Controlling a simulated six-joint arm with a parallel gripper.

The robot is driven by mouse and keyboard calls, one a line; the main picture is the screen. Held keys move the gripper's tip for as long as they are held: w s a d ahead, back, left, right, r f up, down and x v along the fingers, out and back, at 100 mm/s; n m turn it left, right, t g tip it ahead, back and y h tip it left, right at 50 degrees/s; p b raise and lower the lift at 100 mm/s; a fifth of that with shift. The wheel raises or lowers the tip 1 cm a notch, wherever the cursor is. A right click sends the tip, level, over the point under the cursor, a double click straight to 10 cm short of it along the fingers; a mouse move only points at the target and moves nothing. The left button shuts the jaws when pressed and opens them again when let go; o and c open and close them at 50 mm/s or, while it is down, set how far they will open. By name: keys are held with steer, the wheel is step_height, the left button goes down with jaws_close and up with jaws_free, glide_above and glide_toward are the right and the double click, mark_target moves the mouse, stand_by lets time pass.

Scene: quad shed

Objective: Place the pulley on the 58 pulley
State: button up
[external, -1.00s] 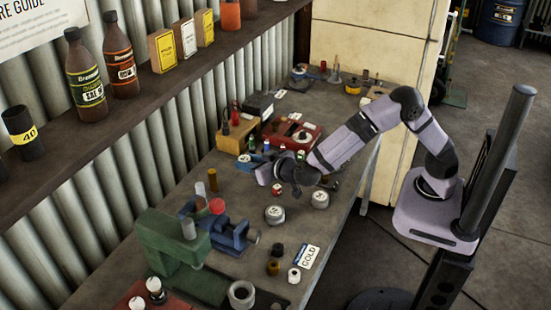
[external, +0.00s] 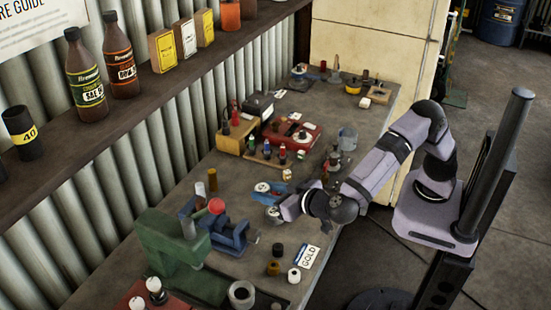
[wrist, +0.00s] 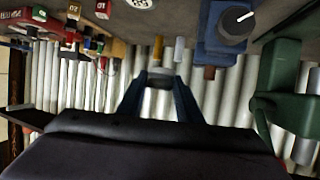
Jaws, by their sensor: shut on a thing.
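My gripper (external: 278,212) is low over the middle of the bench, its jaws shut on a small pale round part that I take to be the pulley. In the wrist view a greyish bit of it shows between the fingertips (wrist: 160,76), mostly hidden. A pale disc with a reddish middle (external: 263,187) sits on a blue piece just beyond my gripper. A whitish round face with dark marks (wrist: 140,3) shows at the top edge of the wrist view. I cannot read a 58 on either. My forearm hides the bench just right of the gripper.
A blue vise (external: 230,236) and a green press (external: 170,243) stand at the near left. Small bottles (external: 283,153) stand in a row on a wooden strip behind. Dark and white small parts (external: 294,275) lie by a GOLD card (external: 307,257) in front.

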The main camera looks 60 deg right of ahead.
steer(key=s+d+m+g+h, duration=0.1)
steer(key=s+d+m+h, duration=0.1)
steer(key=d, duration=0.2)
steer(key=shift+w+d+f+p, duration=0.15)
steer(key=shift+f+p, duration=0.1)
steer(key=shift+f, duration=2.1)
steer(key=shift+w+f+p, duration=0.1)
steer(key=shift+f+p, duration=0.1)
steer(key=shift+f, duration=2.1)
steer(key=shift+f, duration=0.15)
steer(key=o, duration=1.1)
steer(key=shift+s+r, duration=0.15)
steer(key=shift+r, duration=0.05)
steer(key=b+v, duration=0.2)
steer(key=v, duration=0.9)
steer(key=shift+s+a, duration=0.25)
steer(key=shift+r, duration=0.15)
